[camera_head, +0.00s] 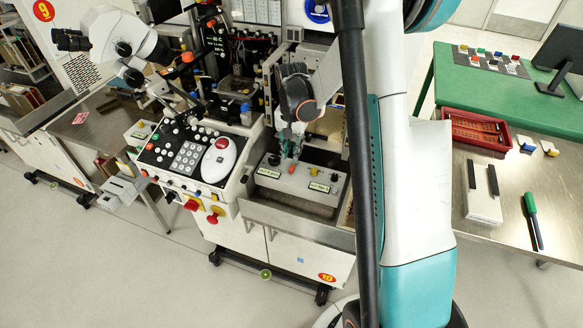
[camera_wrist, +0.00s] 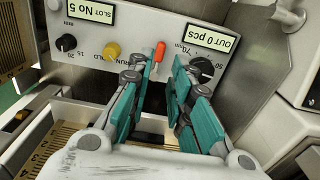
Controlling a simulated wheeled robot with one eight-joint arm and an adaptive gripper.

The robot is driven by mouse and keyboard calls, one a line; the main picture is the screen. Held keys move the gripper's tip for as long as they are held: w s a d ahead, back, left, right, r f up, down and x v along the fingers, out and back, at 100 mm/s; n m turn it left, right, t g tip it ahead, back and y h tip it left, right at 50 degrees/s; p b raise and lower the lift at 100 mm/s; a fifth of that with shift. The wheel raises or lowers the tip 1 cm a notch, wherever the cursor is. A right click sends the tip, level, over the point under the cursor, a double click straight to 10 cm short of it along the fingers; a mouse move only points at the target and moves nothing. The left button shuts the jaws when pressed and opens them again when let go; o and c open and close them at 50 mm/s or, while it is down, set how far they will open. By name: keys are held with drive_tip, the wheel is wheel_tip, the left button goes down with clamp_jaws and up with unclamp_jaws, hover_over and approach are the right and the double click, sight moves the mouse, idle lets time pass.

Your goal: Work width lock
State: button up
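A grey control box (camera_head: 300,187) stands on the bonder's front shelf. It carries an orange-tipped lever (camera_head: 292,168), a yellow knob (camera_head: 314,171) and black knobs. My gripper (camera_head: 291,146) points down over the box. Its teal fingers (camera_wrist: 159,68) are apart, one to each side of the lever in the picture. Whether they touch it cannot be told.
A button console (camera_head: 192,153) with a white mouse-like controller adjoins the box on the left. Metal machine walls stand close around my gripper. A slotted magazine (camera_wrist: 22,118) shows at the wrist view's left. A steel table with a red tray (camera_head: 478,130) stands at the right.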

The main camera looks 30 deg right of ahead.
sight(292, 167)
wheel_tip(292, 167, down, 7)
drive_tip(key=shift+r+b, duration=0.1)
drive_tip(key=shift+b, duration=0.9)
clamp_jaws()
